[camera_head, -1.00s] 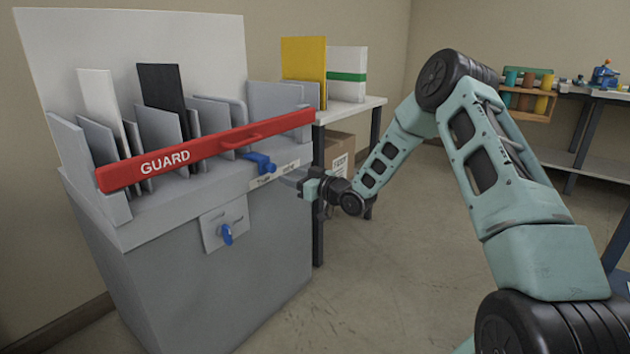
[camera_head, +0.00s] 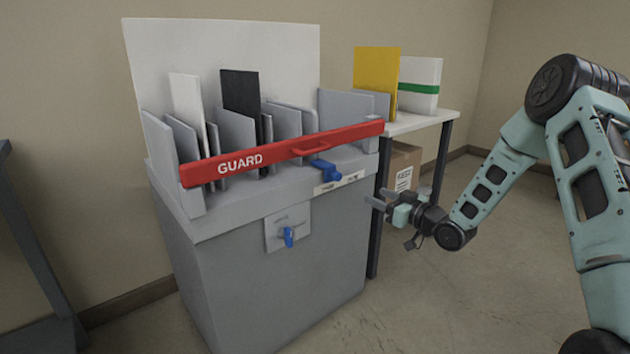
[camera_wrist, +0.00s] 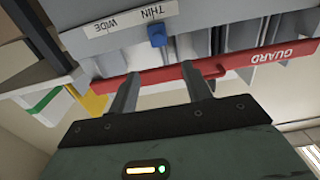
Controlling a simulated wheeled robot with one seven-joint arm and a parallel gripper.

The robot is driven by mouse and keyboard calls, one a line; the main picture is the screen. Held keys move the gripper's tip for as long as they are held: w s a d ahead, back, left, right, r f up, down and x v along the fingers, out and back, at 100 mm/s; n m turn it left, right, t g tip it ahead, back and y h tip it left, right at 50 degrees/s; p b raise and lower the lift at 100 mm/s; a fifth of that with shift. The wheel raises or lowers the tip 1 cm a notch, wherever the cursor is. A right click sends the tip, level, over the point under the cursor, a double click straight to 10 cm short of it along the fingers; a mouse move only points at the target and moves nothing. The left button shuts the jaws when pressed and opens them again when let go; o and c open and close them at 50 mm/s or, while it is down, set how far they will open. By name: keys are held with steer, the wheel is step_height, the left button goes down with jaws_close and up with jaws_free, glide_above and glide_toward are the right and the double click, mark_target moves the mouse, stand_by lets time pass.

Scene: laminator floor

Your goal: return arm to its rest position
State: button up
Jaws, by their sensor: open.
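My arm (camera_head: 497,178) reaches in from the right in the head view, bent at its elbow. My gripper (camera_head: 374,203) is at its end, just right of the grey laminator cabinet (camera_head: 290,275). It is apart from the blue lever (camera_head: 325,170) and the red guard bar (camera_head: 280,152). In the wrist view its two fingers (camera_wrist: 163,97) stand apart with nothing between them. The guard bar (camera_wrist: 230,72) and the blue lever (camera_wrist: 157,36) show beyond the fingers.
Upright grey, white and black panels stand in the cabinet behind the guard. A side table (camera_head: 425,121) holds a yellow board (camera_head: 376,78) and a white-green binder (camera_head: 419,86); a cardboard box (camera_head: 405,165) is below. Floor at right front is open.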

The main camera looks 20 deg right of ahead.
steer(key=s+a+r+n+g+h, duration=0.1)
steer(key=s+a+g, duration=0.3)
steer(key=a, duration=0.7)
steer(key=s+a+r+n+g+h, duration=0.1)
steer(key=s+a+g, duration=0.3)
steer(key=a, duration=0.7)
steer(key=s+a+r+n+g+h, duration=0.1)
steer(key=s+a+g, duration=0.15)
steer(key=s, duration=0.75)
steer(key=s+a+r+g+h, duration=0.1)
steer(key=s+a+g, duration=0.15)
steer(key=s, duration=0.85)
steer(key=s+a+r+n+g+h, duration=0.1)
steer(key=s+a+g, duration=0.15)
steer(key=s, duration=0.75)
step_height(320, 180, up, 28)
steer(key=s+g+p, duration=0.1)
steer(key=s+p, duration=0.1)
steer(key=p, duration=2.6)
steer(key=shift+d+h, duration=0.25)
steer(key=shift+h, duration=0.05)
steer(key=shift+r+g, duration=0.1)
steer(key=shift+g, duration=0.15)
